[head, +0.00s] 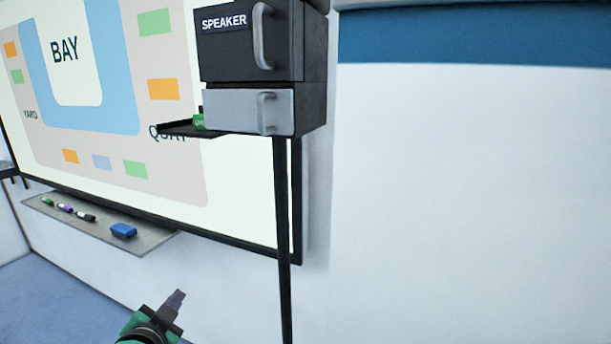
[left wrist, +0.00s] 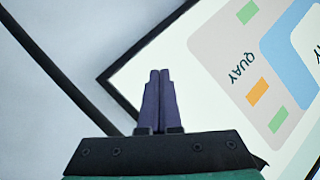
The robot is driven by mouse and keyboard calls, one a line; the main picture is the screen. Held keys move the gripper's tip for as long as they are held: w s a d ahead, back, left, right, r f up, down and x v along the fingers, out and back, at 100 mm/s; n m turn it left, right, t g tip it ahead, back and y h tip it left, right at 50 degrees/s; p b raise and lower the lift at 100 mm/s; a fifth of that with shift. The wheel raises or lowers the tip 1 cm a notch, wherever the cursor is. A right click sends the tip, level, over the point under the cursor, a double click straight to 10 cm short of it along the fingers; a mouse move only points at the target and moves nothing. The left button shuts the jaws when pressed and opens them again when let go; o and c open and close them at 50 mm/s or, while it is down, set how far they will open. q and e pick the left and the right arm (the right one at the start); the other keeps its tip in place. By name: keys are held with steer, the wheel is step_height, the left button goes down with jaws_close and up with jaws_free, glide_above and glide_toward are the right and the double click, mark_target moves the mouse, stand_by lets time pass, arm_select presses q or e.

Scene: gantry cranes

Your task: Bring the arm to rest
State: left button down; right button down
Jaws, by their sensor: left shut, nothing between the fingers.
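My left gripper (head: 176,299) shows at the bottom of the head view, below the whiteboard and in front of the white wall. Its two fingers are together and empty. In the left wrist view the shut fingers (left wrist: 158,78) point toward the board's dark-framed corner, with nothing between them. My right gripper is in neither view.
A whiteboard (head: 225,205) with a bay plan hangs on the wall. Its ledge (head: 150,240) holds several markers (head: 65,208) and a blue eraser (head: 123,230). A cabinet labelled SPEAKER (head: 225,55) stands on a black pole (head: 283,220). The wall at right is bare.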

arm_select(q)
steer(key=s+d+f+n+g+h, duration=0.25)
steer(key=s+f+n+g, duration=0.25)
steer(key=s+f+g, duration=1.1)
steer(key=s+f+t+b, duration=0.1)
steer(key=s+f+t, duration=0.15)
steer(key=f, duration=1.25)
steer(key=s+f+t, duration=0.2)
steer(key=s+f, duration=0.2)
steer(key=f, duration=1.1)
steer(key=s+a+f+g+b, duration=0.1)
steer(key=s+a+f, duration=0.1)
steer(key=s+f, duration=1.3)
steer(key=shift+s+a+m+g, duration=0.3)
steer(key=shift+s+m+g, duration=0.1)
steer(key=shift+s, duration=0.2)
steer(key=shift+y, duration=0.25)
